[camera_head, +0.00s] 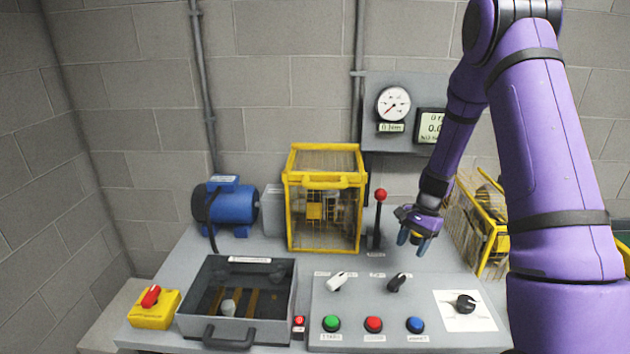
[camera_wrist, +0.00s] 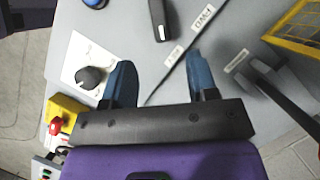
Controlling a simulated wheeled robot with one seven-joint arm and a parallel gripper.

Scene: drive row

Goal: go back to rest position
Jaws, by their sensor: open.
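My gripper (camera_head: 413,240) hangs at the end of my purple arm above the back of the control panel, its blue fingertips pointing down. In the wrist view my gripper (camera_wrist: 158,85) has its two blue fingers spread apart, with nothing between them but the grey panel surface and a label. The black selector switch (camera_head: 397,283) lies below and a little in front of the gripper. The red-knobbed lever (camera_head: 379,200) stands upright just left of the gripper. I see no contact with either.
A yellow guard cage (camera_head: 325,180) stands behind the panel, and another tilted yellow cage (camera_head: 490,222) lies right of the gripper. A gauge (camera_head: 393,104) hangs on the wall.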

